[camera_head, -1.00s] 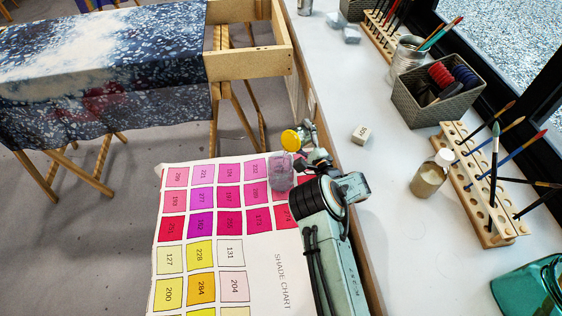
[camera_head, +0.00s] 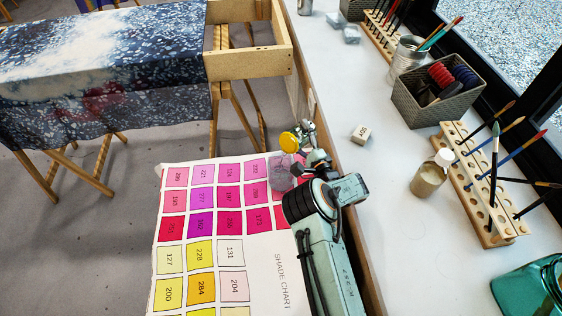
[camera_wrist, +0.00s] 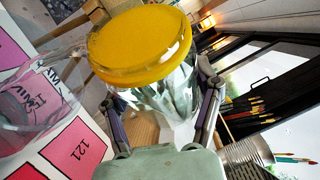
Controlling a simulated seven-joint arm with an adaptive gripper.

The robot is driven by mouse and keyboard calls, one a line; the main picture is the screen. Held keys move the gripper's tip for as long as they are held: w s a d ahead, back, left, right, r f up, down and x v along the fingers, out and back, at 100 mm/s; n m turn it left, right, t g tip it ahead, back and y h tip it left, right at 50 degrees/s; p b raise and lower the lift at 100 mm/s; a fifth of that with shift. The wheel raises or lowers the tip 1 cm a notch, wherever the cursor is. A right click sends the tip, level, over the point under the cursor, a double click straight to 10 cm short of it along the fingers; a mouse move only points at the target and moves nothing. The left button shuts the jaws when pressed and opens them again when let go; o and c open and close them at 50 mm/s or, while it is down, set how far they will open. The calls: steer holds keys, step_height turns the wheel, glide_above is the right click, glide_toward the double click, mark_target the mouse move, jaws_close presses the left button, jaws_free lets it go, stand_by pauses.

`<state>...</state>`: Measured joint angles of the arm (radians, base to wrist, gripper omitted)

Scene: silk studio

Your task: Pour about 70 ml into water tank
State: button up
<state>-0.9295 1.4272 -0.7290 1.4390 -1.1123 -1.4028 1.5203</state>
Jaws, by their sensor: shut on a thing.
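My gripper (camera_wrist: 165,115) is shut on a clear vessel (camera_wrist: 175,97) with a broad yellow disc-like part (camera_wrist: 140,45); I cannot tell if this is a lid or contents. In the head view the yellow part (camera_head: 289,142) is tilted, beside my gripper (camera_head: 305,140). A clear container (camera_head: 281,174) is just below it, over the shade chart. A clear container with dark handwriting (camera_wrist: 40,97) shows at the left of the wrist view, close to the held vessel. No stream of liquid is visible. Which container is the water tank cannot be told for certain.
The shade chart (camera_head: 235,285) lies below my arm. On the white sill at right stand a small bottle (camera_head: 430,175), a numbered cube (camera_head: 361,134), a wooden brush rack (camera_head: 480,200), a woven basket (camera_head: 437,95) and a green glass jar (camera_head: 535,288).

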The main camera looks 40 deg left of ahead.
steer(key=shift+s+r+n, duration=0.15)
steer(key=shift+s+n, duration=0.05)
steer(key=shift+n, duration=0.1)
steer(key=shift+r, duration=0.15)
steer(key=shift+w+d+f+m, duration=0.1)
steer(key=shift+w+f+m, duration=0.1)
steer(key=shift+w+m, duration=0.25)
steer(key=shift+w+r+m+h, duration=0.1)
steer(key=shift+w+m+h, duration=0.3)
steer(key=shift+m, duration=0.35)
steer(key=shift+s+m, duration=0.2)
steer(key=shift+m, duration=0.2)
steer(key=shift+r+m+g+h, duration=0.3)
steer(key=shift+m+h, duration=0.1)
steer(key=shift+m, duration=0.1)
steer(key=shift+s+r+m+g+h, duration=0.2)
steer(key=shift+r+m+g+h, duration=0.1)
steer(key=shift+m, duration=0.5)
steer(key=shift+f, duration=0.25)
steer(key=shift+m, duration=0.3)
